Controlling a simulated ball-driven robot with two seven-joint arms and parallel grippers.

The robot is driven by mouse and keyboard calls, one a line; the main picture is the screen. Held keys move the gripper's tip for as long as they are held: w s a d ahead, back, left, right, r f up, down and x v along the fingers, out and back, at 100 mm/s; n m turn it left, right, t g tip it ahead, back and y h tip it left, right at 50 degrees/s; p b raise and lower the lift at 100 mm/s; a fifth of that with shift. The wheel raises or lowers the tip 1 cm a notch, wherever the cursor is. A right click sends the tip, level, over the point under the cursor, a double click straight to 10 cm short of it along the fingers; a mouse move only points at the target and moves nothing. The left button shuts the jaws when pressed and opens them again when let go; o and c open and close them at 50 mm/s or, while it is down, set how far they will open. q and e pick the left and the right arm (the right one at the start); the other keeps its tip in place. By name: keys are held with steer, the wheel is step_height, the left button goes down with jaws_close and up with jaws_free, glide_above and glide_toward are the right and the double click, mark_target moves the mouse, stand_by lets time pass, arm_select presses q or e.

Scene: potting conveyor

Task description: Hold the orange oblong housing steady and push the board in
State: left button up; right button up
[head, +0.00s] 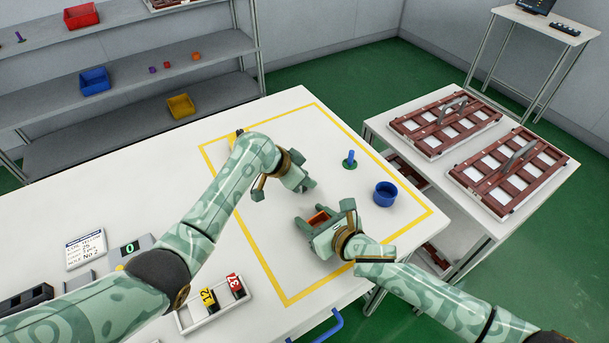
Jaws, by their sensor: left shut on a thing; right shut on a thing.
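The orange oblong housing (318,218) shows only as a small orange patch between the jaws of my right gripper (324,218), which is shut on it low over the table. Most of the housing is hidden by that gripper. My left gripper (300,182) is just beyond and to the left of the right one, a short gap apart. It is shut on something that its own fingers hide. I cannot make out the board anywhere in this view.
A yellow outline (270,262) frames the work area on the white table (130,190). A blue cup (385,194) and a blue-topped green piece (349,160) stand to the right. A tray with number tags (215,308) lies at the front. Brown-framed panels (445,122) sit on the side table.

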arm_select(q)
steer(key=shift+f, duration=0.15)
steer(key=o, duration=1)
steer(key=shift+o, duration=0.2)
